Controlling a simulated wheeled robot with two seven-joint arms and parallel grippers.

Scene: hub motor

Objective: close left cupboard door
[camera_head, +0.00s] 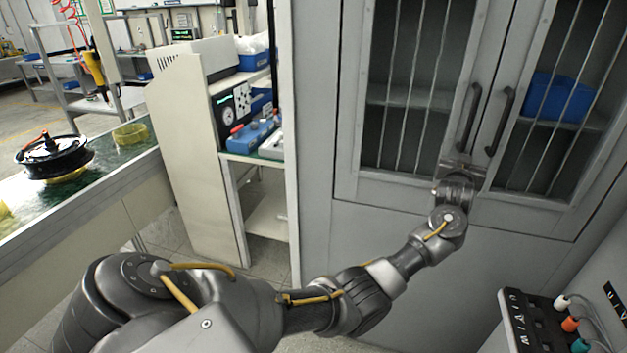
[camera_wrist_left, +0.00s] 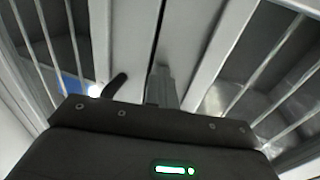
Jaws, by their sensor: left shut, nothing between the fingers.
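The left cupboard door (camera_head: 349,150) is a grey framed door with a barred window and a dark upright handle (camera_head: 468,118). It looks flush or nearly flush with the right door (camera_head: 560,212); a narrow dark seam (camera_wrist_left: 155,40) shows between them in the left wrist view. My left gripper (camera_head: 461,166) is shut and empty at the left door's lower inner corner, just below its handle. Its fingers (camera_wrist_left: 161,85) show near the seam in the wrist view. I cannot tell whether they touch the door. My right gripper is not in view.
A blue bin (camera_head: 558,98) sits behind the right door's bars, beside that door's handle (camera_head: 501,121). A workbench with a hub motor (camera_head: 53,155) is at left. A white equipment cabinet (camera_head: 190,150) stands beside the cupboard. A dark panel with coloured plugs (camera_head: 540,325) is at lower right.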

